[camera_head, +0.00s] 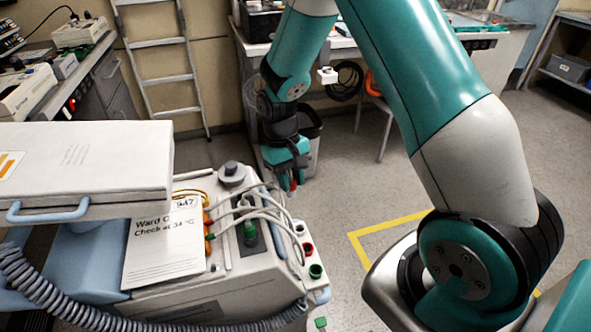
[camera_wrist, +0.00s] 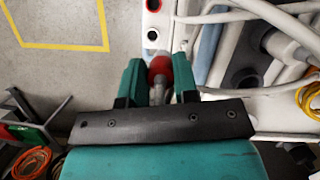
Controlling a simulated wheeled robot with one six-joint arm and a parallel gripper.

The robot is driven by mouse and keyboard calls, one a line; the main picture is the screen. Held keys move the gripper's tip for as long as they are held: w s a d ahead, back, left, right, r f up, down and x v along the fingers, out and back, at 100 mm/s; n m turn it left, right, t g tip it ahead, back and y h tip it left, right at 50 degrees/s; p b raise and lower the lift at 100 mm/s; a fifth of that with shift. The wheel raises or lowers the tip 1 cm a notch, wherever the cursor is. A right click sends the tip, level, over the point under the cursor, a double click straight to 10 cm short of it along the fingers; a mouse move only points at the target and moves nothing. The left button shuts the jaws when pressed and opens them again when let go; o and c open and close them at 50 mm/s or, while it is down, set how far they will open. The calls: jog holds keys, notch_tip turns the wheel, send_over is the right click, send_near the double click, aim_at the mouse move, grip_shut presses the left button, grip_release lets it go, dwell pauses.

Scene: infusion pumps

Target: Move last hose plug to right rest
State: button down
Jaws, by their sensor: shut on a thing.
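The hose plug (camera_wrist: 159,68) has a red collar and a grey shaft. My gripper (camera_wrist: 160,85) is shut on it, one teal finger on each side. In the head view my gripper (camera_head: 292,180) is beyond the far right corner of the pump unit, with a bit of red at its tip. A row of round rests runs along the unit's right edge: a dark one (camera_head: 300,228), a red-ringed one (camera_head: 307,249) and a green-ringed one (camera_head: 315,271). In the wrist view the dark rest (camera_wrist: 152,35) looks empty, just ahead of the plug. The plug's tip is hidden.
Pale hoses (camera_head: 262,205) loop over the unit's top beside a green plug (camera_head: 249,232) and a grey knob (camera_head: 232,172). A paper sheet (camera_head: 163,243) lies at left. Open floor with a yellow line (camera_head: 385,225) is at right.

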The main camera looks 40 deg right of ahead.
jog(key=shift+s+d+r+m+p, duration=0.4)
jog(key=shift+r+m+p, duration=0.25)
jog(key=shift+p, duration=0.5)
jog(key=s+m+y+p, duration=0.2)
jog(key=s+m+p, duration=0.3)
jog(key=m+p, duration=0.15)
notch_tip(320, 180, up, 7)
jog(key=p, duration=0.6)
jog(key=w+a+b, duration=0.3)
jog(key=w+a, duration=0.8)
jog(key=w, duration=0.1)
jog(key=shift+n+t, duration=0.3)
jog(key=shift+t, duration=0.1)
jog(key=shift+w+d+b+x, duration=0.15)
jog(key=shift+b+x, duration=0.3)
jog(key=shift+x, duration=0.4)
jog(key=shift+w+d+b+x, duration=0.1)
jog(key=shift+b+x, duration=0.3)
jog(key=shift+x, duration=0.5)
jog(key=shift+w+d+b+x, duration=0.15)
jog(key=shift+b+x, duration=0.3)
jog(key=shift+x, duration=0.4)
jog(key=shift+s+f+b, duration=0.1)
jog(key=shift+f+b, duration=0.7)
jog(key=shift+f, duration=0.95)
jog(key=c, duration=0.8)
grip_release()
